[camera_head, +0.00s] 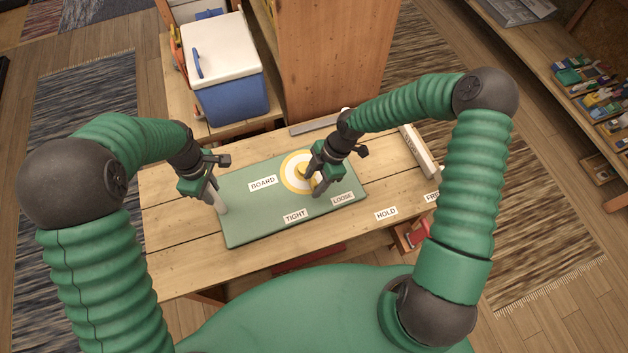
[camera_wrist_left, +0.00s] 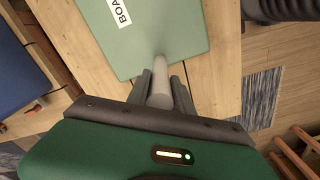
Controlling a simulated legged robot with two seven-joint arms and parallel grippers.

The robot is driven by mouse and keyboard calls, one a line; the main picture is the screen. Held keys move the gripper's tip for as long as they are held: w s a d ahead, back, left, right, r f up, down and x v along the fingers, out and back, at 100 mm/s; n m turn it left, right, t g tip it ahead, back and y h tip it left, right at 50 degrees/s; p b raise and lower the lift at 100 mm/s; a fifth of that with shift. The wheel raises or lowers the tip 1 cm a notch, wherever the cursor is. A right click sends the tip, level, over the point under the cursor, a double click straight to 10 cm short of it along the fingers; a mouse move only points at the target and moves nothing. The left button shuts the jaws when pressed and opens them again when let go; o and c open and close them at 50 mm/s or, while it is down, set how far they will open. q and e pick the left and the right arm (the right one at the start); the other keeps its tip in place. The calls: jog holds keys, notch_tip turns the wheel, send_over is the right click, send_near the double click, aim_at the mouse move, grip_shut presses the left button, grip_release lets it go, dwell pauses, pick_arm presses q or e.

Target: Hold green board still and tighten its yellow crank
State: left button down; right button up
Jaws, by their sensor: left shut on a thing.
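The green board (camera_head: 255,222) lies flat on the wooden table, with labels BOARD, TIGHT and LOOSE. It also shows in the left wrist view (camera_wrist_left: 185,30). My left gripper (camera_head: 215,198) is at the board's left end, shut on a pale grey post (camera_wrist_left: 160,72) that stands there. The yellow crank (camera_head: 301,170) sits in a white and yellow ring on the right half of the board. My right gripper (camera_head: 318,187) is right at the crank and hides part of it. I cannot tell whether its fingers grip the crank.
Labels HOLD (camera_head: 386,213) and FREE lie on the table right of the board. A pale bar (camera_head: 418,152) lies near the table's right end. A blue and white cooler (camera_head: 225,75) and a tall wooden panel (camera_head: 335,60) stand behind. Bare tabletop shows left of the board.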

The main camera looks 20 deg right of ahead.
jog(key=shift+r, duration=0.1)
jog(key=v, duration=1.1)
jog(key=shift+d+r, duration=0.25)
jog(key=shift+r, duration=0.05)
dwell(0.4)
